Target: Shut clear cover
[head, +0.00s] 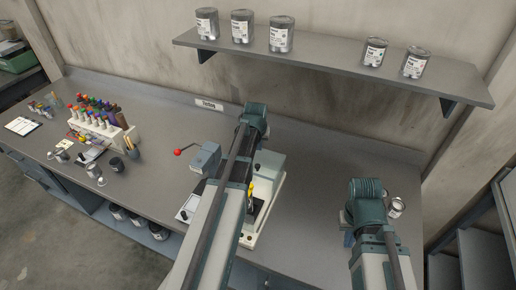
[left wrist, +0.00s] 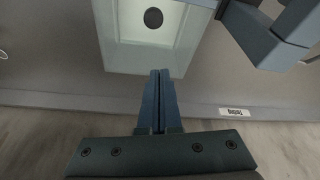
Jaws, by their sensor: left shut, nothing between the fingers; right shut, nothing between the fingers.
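A pale bench machine (head: 250,238) with a cream base stands in the middle of the bench, partly hidden behind my left arm. A pale greenish panel on it (head: 271,166) may be the clear cover; I cannot tell its angle. In the left wrist view a pale square housing (left wrist: 118,52) with a dark round spot lies just ahead of the fingers. My left gripper (left wrist: 160,72) is shut and empty, its tips near the housing's edge; contact is unclear. My right gripper (head: 348,239) is shut and empty over the bench's right part, away from the machine.
A grey box with a red-knobbed lever (head: 205,158) adjoins the machine on the left. A bottle rack (head: 105,128) and small tools stand further left. A shelf with cans (head: 330,64) overhangs the back. A small can (head: 397,207) stands beside my right wrist.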

